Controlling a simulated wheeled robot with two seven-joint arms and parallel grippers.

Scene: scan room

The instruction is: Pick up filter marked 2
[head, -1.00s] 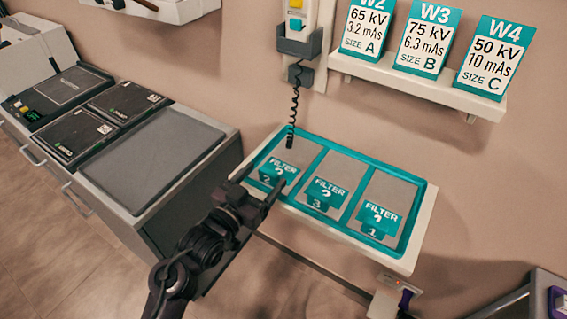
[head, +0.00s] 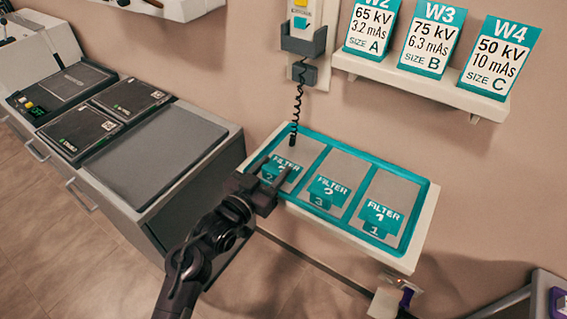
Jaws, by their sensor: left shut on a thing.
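The filter marked 2 (head: 283,168) is a teal plate with a front tab in the left compartment of a teal-rimmed wall tray (head: 432,205). My left gripper (head: 271,175) reaches it from the front, with a finger on each side of its tab, and is shut on it. The fingers hide part of its lettering. I cannot tell whether it is lifted off the tray floor. The filter marked 3 (head: 327,192) lies in the middle compartment and the filter marked 1 (head: 381,218) in the right one. My right gripper is not in view.
A grey-topped cabinet (head: 160,150) with dark panels stands left of the tray. A coiled cord (head: 298,105) hangs from a wall-mounted handset holder (head: 303,40), close to the tray's back left. A shelf (head: 420,85) with several cards is above.

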